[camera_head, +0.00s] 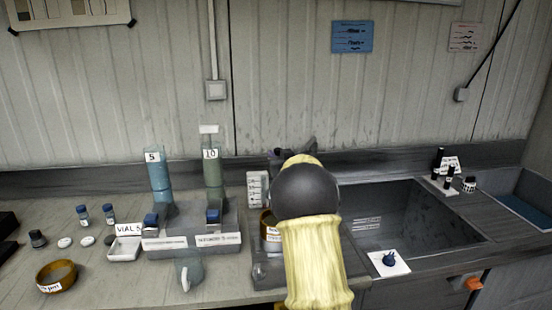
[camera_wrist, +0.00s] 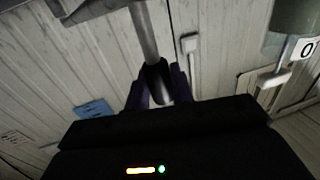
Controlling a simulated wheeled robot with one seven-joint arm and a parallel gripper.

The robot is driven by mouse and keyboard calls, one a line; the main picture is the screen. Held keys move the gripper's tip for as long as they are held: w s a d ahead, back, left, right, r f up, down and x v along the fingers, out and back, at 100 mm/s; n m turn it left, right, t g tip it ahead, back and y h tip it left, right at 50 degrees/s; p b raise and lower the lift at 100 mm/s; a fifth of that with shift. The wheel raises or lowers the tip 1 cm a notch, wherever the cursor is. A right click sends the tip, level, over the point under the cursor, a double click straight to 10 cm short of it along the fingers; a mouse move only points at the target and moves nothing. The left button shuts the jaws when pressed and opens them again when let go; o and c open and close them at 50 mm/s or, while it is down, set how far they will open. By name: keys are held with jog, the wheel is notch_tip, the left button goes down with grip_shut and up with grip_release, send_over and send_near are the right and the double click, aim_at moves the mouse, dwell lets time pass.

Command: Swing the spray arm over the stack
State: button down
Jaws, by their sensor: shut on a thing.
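In the wrist view, a grey tube, seemingly the spray arm (camera_wrist: 145,35), comes down from the top edge to a dark end between my fingers. My gripper (camera_wrist: 158,88) is shut on this dark end, with a purple finger on each side. In the head view, a dark piece of the spray arm fitting (camera_head: 288,156) shows behind my arm, and my gripper is hidden. A brass-coloured ring, seemingly part of the stack (camera_head: 266,221), shows at the left edge of my arm. The rest of the stack is hidden, so I cannot tell how the spray arm lies over it.
A sink (camera_head: 400,220) lies to the right. Left of my arm stand a blue tube marked 5 (camera_head: 159,178) and a green tube marked 10 (camera_head: 213,172).

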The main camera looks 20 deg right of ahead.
dwell(0.3)
jog(key=c, duration=1.3)
grip_release()
jog(key=shift+o, duration=0.2)
jog(key=shift+s, duration=0.1)
jog(key=s+a+b, duration=0.1)
jog(key=s+b, duration=0.3)
jog(key=s, duration=1.3)
jog(key=shift+a, duration=0.3)
jog(key=shift+w, duration=0.1)
jog(key=s+a+f+m+g+p, duration=0.1)
jog(key=s+a+f+g+p, duration=0.1)
jog(key=s+a+f+g, duration=0.25)
jog(key=s+a+f+g+p, duration=0.2)
jog(key=a+f+g, duration=0.1)
jog(key=a+f, duration=0.35)
jog(key=s+a+f+n+g+p, duration=0.1)
jog(key=s+a+f+g, duration=0.2)
jog(key=s, duration=0.5)
jog(key=s+a+f+n+g+y+p, duration=0.1)
jog(key=s+a+f+g, duration=0.3)
jog(key=s+a, duration=0.3)
jog(key=shift+s+f+g+y, duration=0.3)
jog(key=shift+s+g, duration=0.15)
jog(key=shift+s, duration=0.4)
